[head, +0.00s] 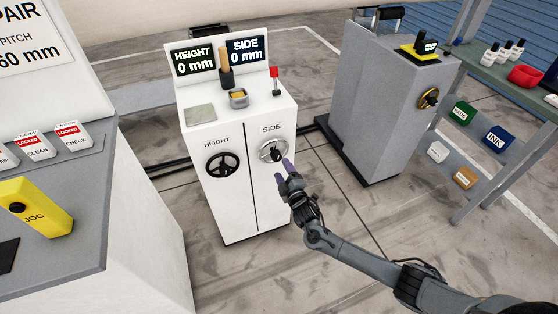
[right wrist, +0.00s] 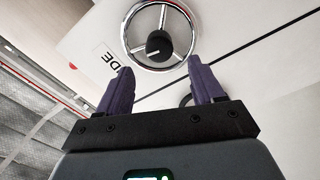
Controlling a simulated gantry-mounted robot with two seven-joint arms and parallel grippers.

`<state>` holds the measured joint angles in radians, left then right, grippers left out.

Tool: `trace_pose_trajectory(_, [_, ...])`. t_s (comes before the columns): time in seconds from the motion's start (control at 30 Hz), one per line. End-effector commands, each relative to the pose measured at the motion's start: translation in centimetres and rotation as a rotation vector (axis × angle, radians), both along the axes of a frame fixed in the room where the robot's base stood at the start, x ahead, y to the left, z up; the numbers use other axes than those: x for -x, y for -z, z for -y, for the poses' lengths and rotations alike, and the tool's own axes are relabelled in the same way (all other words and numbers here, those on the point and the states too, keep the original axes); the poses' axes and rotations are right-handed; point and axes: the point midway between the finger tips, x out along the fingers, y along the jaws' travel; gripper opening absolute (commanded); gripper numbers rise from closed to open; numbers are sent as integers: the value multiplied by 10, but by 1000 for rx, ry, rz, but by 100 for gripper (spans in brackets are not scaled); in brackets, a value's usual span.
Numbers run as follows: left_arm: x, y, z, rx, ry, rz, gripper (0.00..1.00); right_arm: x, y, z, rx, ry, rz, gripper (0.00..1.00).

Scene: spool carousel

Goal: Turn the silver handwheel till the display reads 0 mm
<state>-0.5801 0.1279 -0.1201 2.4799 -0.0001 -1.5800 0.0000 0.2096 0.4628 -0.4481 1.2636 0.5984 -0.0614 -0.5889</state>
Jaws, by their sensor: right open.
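The silver handwheel (head: 272,150) is on the right of the white cabinet's front, under the word SIDE. In the right wrist view the silver handwheel (right wrist: 159,14) shows its chrome rim, spokes and black hub, just beyond my fingertips. The SIDE display (head: 247,50) reads 0 mm. The HEIGHT display (head: 195,61) also reads 0 mm. My right gripper (head: 286,172) is just in front of and below the silver wheel. Its purple fingers (right wrist: 163,88) are apart with nothing between them, and the wheel looks clear of them. My left gripper is not in view.
A black handwheel (head: 222,164) sits left of the silver one, under HEIGHT. The white cabinet (head: 227,205) has a red-tipped lever (head: 275,80) on top. A grey cabinet (head: 375,110) stands to the right, a console with a yellow JOG box (head: 35,207) to the left.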

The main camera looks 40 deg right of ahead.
Motion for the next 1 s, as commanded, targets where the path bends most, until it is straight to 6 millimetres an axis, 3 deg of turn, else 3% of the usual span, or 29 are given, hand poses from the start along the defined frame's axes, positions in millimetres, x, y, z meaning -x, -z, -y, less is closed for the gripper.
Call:
trace_pose_trajectory(0.1, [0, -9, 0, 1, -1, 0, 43, 17, -2, -5, 0, 0, -1, 67])
trace_pose_trajectory(0.3, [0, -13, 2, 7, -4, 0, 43, 32, -1, -10, 0, -1, 1, 67])
trace_pose_trajectory(0.83, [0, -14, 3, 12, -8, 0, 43, 36, 0, -11, 1, 0, 0, 67])
trace_pose_trajectory(1.0, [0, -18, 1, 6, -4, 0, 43, 52, 18, -14, -5, -2, -40, 67])
